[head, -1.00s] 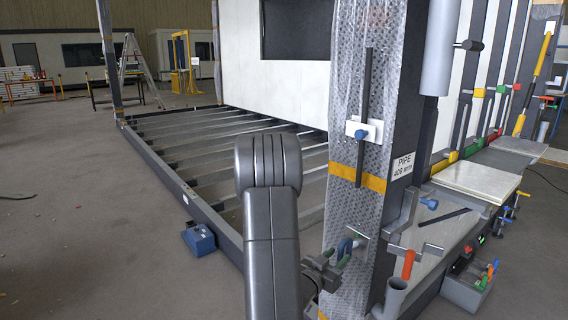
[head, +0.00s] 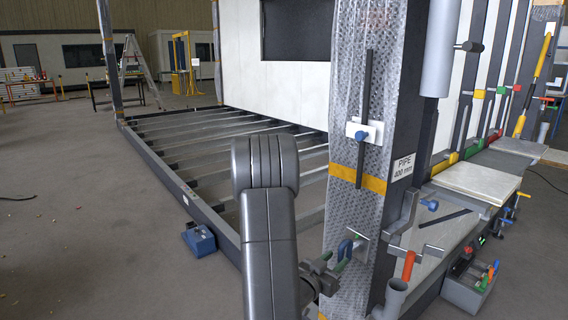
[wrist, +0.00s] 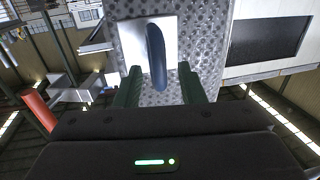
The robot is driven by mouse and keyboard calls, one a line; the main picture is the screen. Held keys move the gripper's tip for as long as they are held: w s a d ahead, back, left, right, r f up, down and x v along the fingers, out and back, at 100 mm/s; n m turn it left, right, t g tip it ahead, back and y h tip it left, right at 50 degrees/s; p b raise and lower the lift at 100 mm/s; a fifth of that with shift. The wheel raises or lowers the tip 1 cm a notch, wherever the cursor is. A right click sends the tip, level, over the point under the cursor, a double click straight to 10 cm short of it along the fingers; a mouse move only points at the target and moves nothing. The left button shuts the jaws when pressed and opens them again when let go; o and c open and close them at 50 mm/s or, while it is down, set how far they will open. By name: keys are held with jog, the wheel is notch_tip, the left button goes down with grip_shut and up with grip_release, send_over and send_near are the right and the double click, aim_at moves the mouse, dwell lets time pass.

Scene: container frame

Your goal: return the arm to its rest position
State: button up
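My arm (head: 266,215) rises in the middle of the head view, bent at its upper joint. My gripper (wrist: 158,70) has two dark green fingers, which stand apart in the wrist view. A blue handle (wrist: 156,52) on a white plate (wrist: 132,33) shows between and beyond the fingertips, with gaps on both sides, so the gripper is open and empty. In the head view the gripper is low beside the tread-plate post (head: 347,215), close to the blue handle (head: 345,248). I cannot tell the exact distance between fingers and handle.
A work shelf (head: 440,240) with clamps and a grey pipe holder (head: 391,298) lies right of the post. A grey tool box (head: 468,292) is at lower right. The barred floor frame (head: 215,215) runs behind my arm. Open floor (head: 80,230) lies to the left.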

aim_at(339, 256)
jog(key=v, duration=1)
jog(key=x, duration=1.4)
jog(key=shift+d+b, duration=0.15)
jog(key=shift+b, duration=0.15)
jog(key=shift+f+m+b, duration=0.15)
jog(key=shift+m+b, duration=0.2)
jog(key=shift+m, duration=0.05)
jog(key=m, duration=0.1)
jog(key=m+b, duration=0.1)
jog(key=shift+s+a+m, duration=0.1)
jog(key=shift+a+m, duration=0.1)
jog(key=shift+m, duration=0.1)
jog(key=m+h, duration=0.1)
jog(key=m, duration=0.2)
jog(key=m+b, duration=0.1)
jog(key=m, duration=0.2)
jog(key=shift+h, duration=0.4)
